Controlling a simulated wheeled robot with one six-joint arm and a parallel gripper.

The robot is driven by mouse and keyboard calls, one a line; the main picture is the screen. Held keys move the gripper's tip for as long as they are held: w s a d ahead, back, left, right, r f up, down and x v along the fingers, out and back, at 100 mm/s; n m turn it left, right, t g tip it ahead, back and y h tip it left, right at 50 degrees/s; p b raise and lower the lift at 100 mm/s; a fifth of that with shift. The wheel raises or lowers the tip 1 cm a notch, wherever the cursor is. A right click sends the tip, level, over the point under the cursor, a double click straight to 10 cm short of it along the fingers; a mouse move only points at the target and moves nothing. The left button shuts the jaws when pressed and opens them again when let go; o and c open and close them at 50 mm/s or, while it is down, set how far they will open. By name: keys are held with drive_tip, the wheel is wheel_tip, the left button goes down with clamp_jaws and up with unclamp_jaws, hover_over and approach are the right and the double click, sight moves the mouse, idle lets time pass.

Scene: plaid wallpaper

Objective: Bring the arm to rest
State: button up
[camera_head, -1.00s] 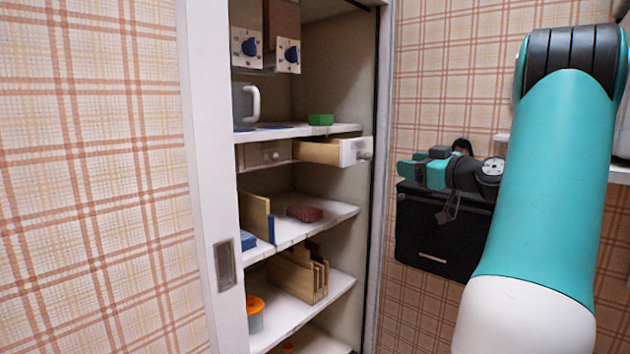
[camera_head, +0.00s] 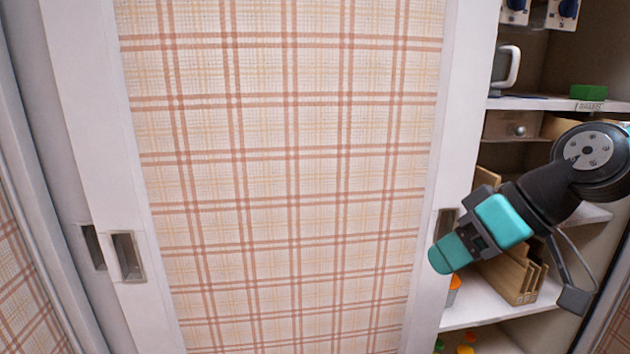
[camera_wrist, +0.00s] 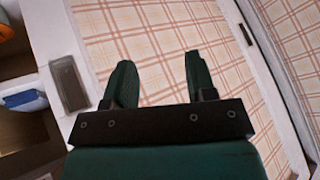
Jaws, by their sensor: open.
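My gripper (camera_head: 455,250) is at the right of the head view, in front of the cabinet's open shelves and the edge of the sliding door. In the wrist view its two teal fingers (camera_wrist: 157,85) are spread apart with nothing between them. The plaid door panel (camera_wrist: 160,40) fills the space beyond the fingers. The gripper appears apart from the door and shelves. My forearm runs off toward the right edge of the head view.
The plaid sliding door (camera_head: 280,180) with a recessed handle (camera_head: 127,256) fills the middle. A small drawer (camera_head: 512,125) has a round knob.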

drive_tip(key=s+a+f+g+h+p, duration=0.1)
drive_tip(key=s+a+g, duration=0.15)
drive_tip(key=s, duration=0.45)
drive_tip(key=s+a+f+g+h+p, duration=0.1)
drive_tip(key=s+a+g+h, duration=0.15)
drive_tip(key=s, duration=0.35)
wheel_tip(320, 180, up, 27)
drive_tip(key=p, duration=2.6)
drive_tip(key=shift+a+n+t+y, duration=0.4)
drive_tip(key=shift+y, duration=0.05)
drive_tip(key=shift+f, duration=0.1)
drive_tip(key=shift+d, duration=0.1)
